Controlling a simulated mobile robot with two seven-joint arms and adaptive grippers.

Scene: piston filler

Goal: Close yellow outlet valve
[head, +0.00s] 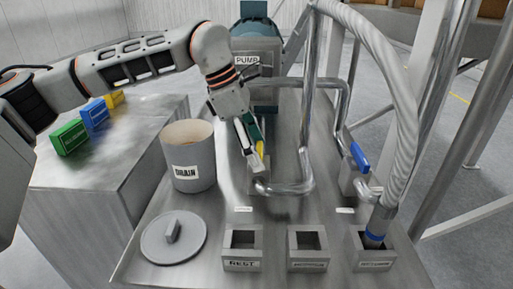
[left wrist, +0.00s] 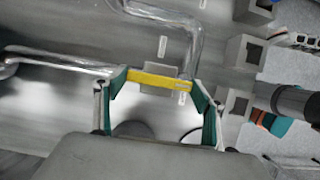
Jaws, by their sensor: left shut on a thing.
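The yellow outlet valve handle (head: 260,147) is on the pipe fitting at the middle of the metal table, in front of the pump. In the left wrist view the yellow handle (left wrist: 158,80) is a flat bar lying across the space between my fingertips. My left gripper (head: 254,150) reaches down onto it from above. The left gripper's green-padded fingers (left wrist: 160,88) are at the two ends of the bar, shut on it. In the head view the fingers partly hide the handle and valve body. My right gripper does not show.
A grey drain pot (head: 189,172) stands left of the valve, with a round lid (head: 174,238) before it. A blue-handled valve (head: 359,156) is to the right. Square holders, including the rest holder (head: 243,264), line the front. A ribbed hose (head: 400,90) hangs at right.

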